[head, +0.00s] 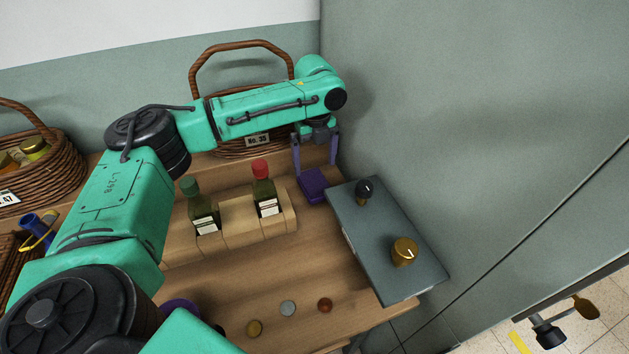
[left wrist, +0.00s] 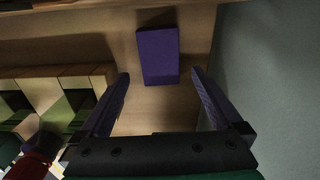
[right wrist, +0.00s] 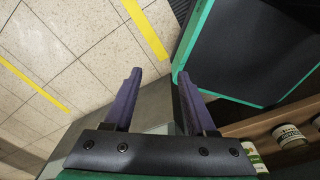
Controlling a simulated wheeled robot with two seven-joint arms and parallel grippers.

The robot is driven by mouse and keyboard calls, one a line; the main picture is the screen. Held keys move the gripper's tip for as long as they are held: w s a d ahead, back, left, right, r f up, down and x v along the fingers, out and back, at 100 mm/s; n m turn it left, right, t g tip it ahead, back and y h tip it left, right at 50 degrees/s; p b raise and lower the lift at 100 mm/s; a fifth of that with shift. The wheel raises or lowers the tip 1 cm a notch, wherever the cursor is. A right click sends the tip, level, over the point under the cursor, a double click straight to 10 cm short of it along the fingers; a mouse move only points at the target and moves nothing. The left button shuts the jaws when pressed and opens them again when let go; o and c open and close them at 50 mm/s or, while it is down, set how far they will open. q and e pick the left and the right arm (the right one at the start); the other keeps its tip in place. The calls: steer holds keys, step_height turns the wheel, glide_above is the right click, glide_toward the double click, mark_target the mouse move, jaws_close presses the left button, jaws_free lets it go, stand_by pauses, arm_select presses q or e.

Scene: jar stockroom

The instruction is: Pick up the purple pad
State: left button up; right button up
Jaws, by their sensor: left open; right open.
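The purple pad (head: 313,186) is a small dark purple block lying on the wooden table, near the grey wall and behind the grey panel. It also shows in the left wrist view (left wrist: 158,56), ahead of and between the fingertips. My left gripper (head: 316,172) points down above the pad, open and empty. In the left wrist view the open fingers (left wrist: 160,78) stand to either side of the pad's near end, with a gap on both sides. My right gripper (right wrist: 158,82) is open and empty, over the tiled floor, away from the table.
A wooden rack (head: 240,222) with a green-capped bottle (head: 203,208) and a red-capped bottle (head: 264,189) stands left of the pad. A grey panel (head: 381,247) with two knobs lies at right. A wicker basket (head: 228,150) stands behind. Small discs lie in front.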

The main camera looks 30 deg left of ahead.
mark_target(314, 181)
arm_select(q)
step_height(314, 181, down, 7)
steer(key=shift+r+p, duration=0.1)
steer(key=shift+p, duration=0.6)
steer(key=shift+f, duration=0.25)
steer(key=shift+c, duration=0.9)
steer(key=c, duration=0.9)
arm_select(e)
steer(key=shift+w+a+r, duration=0.5)
steer(key=shift+w+r, duration=0.25)
steer(key=shift+r, duration=0.1)
arm_select(q)
steer(key=shift+r, duration=0.25)
step_height(314, 181, up, 20)
steer(key=shift+f+b, duration=0.2)
steer(key=shift+b, duration=0.65)
arm_select(e)
steer(key=shift+d+f, duration=0.3)
steer(key=shift+f, duration=0.5)
